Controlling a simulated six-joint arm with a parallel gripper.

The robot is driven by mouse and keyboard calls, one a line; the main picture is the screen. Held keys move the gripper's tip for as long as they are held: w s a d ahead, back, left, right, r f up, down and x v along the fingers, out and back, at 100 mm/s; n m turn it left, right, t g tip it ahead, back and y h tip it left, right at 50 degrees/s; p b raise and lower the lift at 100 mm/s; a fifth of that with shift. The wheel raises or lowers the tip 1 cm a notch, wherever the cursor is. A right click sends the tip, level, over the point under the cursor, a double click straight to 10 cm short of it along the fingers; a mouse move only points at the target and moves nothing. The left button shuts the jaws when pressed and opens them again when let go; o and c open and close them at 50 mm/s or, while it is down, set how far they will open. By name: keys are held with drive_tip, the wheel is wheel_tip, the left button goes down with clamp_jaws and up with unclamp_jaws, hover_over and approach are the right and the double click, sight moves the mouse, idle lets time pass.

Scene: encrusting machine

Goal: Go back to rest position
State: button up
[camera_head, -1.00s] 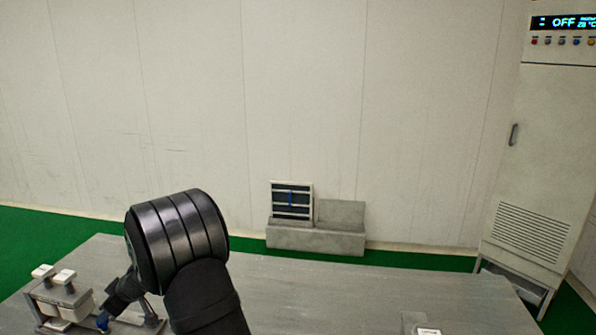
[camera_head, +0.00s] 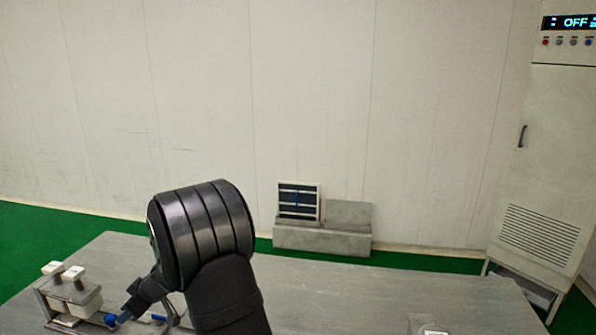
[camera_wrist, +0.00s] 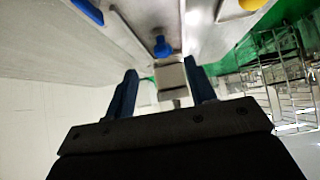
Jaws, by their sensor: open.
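My gripper (camera_wrist: 163,82) shows in the wrist view as two dark blue fingers standing well apart. It is open and nothing is held between them. Beyond the gap is a pale block-like part (camera_wrist: 172,76) with a blue knob (camera_wrist: 162,47) above it in the picture. Whether the fingers touch this part cannot be told. In the head view my dark arm hides part of the grey table (camera_head: 350,290). The gripper end is low at the left, close to a metal fixture with white blocks (camera_head: 74,292), and is partly hidden.
A blue piece (camera_wrist: 88,12) and a yellow knob (camera_wrist: 250,4) show in the wrist view. Metal racks (camera_wrist: 285,75) stand beyond over green floor. In the head view, a tall cabinet (camera_head: 545,165) reads OFF at right. The table's middle looks clear.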

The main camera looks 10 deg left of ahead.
drive_tip(key=v, duration=1.1)
drive_tip(key=s+a+r+n+g+h, duration=0.1)
drive_tip(key=a+g+h, duration=0.1)
drive_tip(key=a, duration=0.5)
drive_tip(key=shift+a+r+n+h, duration=0.15)
drive_tip(key=shift+a+n+h, duration=0.15)
drive_tip(key=shift+a+n, duration=0.1)
drive_tip(key=shift+s, duration=0.1)
drive_tip(key=shift+c, duration=0.5)
idle(2.0)
